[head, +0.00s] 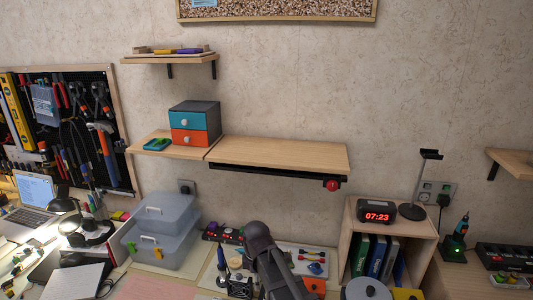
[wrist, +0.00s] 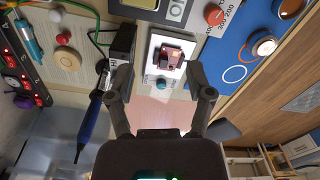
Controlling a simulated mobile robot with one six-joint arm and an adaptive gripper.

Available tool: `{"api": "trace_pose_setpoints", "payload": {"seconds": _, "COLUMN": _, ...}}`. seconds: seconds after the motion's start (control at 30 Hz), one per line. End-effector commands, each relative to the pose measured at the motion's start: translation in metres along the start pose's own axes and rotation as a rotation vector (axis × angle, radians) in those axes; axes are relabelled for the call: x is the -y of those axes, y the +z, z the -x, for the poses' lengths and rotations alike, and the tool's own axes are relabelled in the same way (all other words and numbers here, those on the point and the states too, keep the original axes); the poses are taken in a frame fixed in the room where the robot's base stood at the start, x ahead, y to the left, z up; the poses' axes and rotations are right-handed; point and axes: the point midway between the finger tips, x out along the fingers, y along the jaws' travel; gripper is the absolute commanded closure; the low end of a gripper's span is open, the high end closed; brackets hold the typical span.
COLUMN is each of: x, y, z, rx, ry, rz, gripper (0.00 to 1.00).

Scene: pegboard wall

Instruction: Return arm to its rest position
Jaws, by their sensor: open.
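My arm shows in the head view at the bottom middle, in front of the crowded bench below the long wall shelf. The fingertips cannot be made out there. In the wrist view my gripper (wrist: 158,82) is open, with its two dark fingers spread apart and nothing between them. Beyond the fingertips lies a small white plate with a dark red block (wrist: 172,55) on it. A blue-handled tool (wrist: 92,122) lies to the left of the left finger, apart from it.
A long wooden shelf (head: 285,152) hangs above my arm. Clear plastic boxes (head: 160,238) stand to the left. A wooden cubby (head: 387,212) with binders, a red-digit clock (head: 377,214) and a black stand (head: 421,185) are to the right. The wall between the shelves is bare.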

Motion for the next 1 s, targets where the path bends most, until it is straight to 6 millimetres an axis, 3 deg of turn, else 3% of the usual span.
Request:
{"api": "trace_pose_setpoints", "payload": {"seconds": 0.47, "x": 0.024, "y": 0.085, "z": 0.000, "rx": 0.000, "ry": 0.000, "rz": -0.625, "gripper": 0.33}}
{"api": "trace_pose_setpoints", "payload": {"seconds": 1.0, "x": 0.064, "y": 0.172, "z": 0.000, "rx": 0.001, "ry": 0.000, "rz": -1.375, "gripper": 0.33}}
